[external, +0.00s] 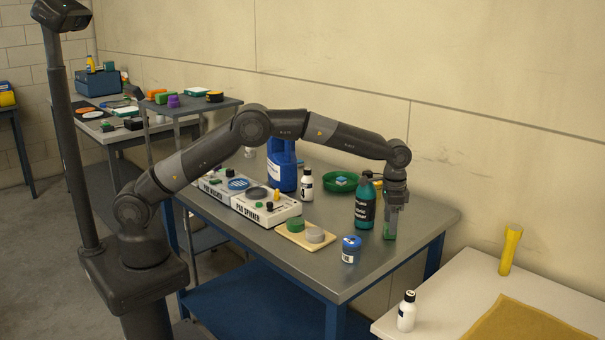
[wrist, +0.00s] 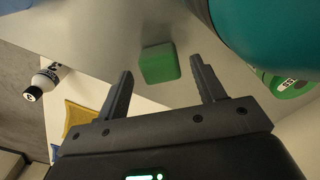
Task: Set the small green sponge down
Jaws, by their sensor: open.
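The small green sponge (wrist: 160,63) is a green block standing on the grey metal table (external: 428,216), near its right end. In the external view the sponge (external: 388,232) shows just under and partly between my fingers. My gripper (external: 391,217) points down over it. In the wrist view my gripper (wrist: 161,68) is open, with a finger to either side of the sponge and a visible gap on both sides. The sponge looks free of the fingers.
A teal bottle (external: 365,203) stands close left of my gripper. A white side table (external: 450,300) with a yellow cloth (external: 540,322) lies beyond the right edge.

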